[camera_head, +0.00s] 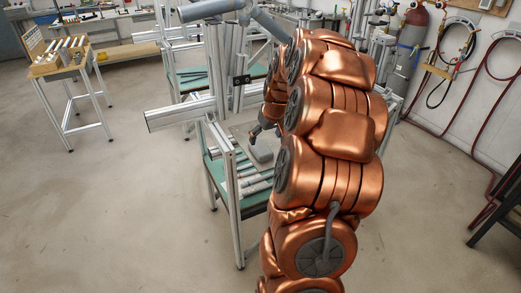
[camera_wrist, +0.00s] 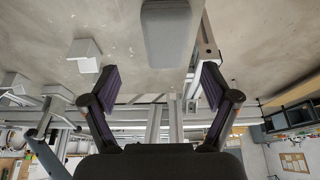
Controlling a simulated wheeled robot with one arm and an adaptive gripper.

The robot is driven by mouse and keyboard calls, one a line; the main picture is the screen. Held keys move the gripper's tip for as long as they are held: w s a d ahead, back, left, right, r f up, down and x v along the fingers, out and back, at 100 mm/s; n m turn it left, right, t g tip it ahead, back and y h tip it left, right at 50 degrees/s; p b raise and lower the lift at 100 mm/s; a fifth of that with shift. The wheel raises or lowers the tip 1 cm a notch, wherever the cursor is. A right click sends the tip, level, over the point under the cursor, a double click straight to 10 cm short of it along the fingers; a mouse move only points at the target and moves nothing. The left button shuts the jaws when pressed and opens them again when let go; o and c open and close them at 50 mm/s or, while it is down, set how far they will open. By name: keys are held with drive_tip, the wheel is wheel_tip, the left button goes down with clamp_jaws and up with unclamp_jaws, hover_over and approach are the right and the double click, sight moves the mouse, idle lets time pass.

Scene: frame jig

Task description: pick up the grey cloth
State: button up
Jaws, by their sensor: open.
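The grey cloth (camera_wrist: 170,32) shows in the wrist view as a smooth, rounded grey pad at the top, beyond the fingertips. It lies on a flat, pale surface. In the head view it appears as a small grey shape (camera_head: 262,151) on the bench, partly hidden by my copper arm. My gripper (camera_wrist: 160,83) is open and empty, with its dark fingers spread wide. The pad is apart from both fingers. In the head view my arm hides most of the gripper.
A pale block (camera_wrist: 85,53) lies left of the cloth in the wrist view. Metal profiles of the frame jig (camera_head: 178,112) stick out around the bench in the head view. Several bars (camera_head: 250,180) lie on its shelf. A wooden side table (camera_head: 62,67) stands at the left.

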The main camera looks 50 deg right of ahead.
sight(260, 146)
drive_tip(key=shift+w+a+f+p, duration=0.1)
drive_tip(key=shift+w+f+p, duration=0.2)
drive_tip(key=shift+f, duration=0.15)
drive_tip(key=shift+w+f+p, duration=0.25)
drive_tip(key=shift+f+p, duration=0.05)
drive_tip(key=shift+f, duration=0.15)
drive_tip(key=p+x, duration=0.1)
drive_tip(key=x, duration=0.2)
drive_tip(key=shift+w+a+r, duration=0.1)
drive_tip(key=shift+w+a, duration=0.05)
drive_tip(key=shift+w+f, duration=0.15)
drive_tip(key=shift+f, duration=0.2)
drive_tip(key=shift+f+b, duration=0.25)
drive_tip(key=shift+b, duration=0.05)
drive_tip(key=shift+c, duration=0.4)
drive_tip(key=c, duration=1.1)
drive_tip(key=shift+o, duration=0.2)
drive_tip(key=shift+r, duration=0.15)
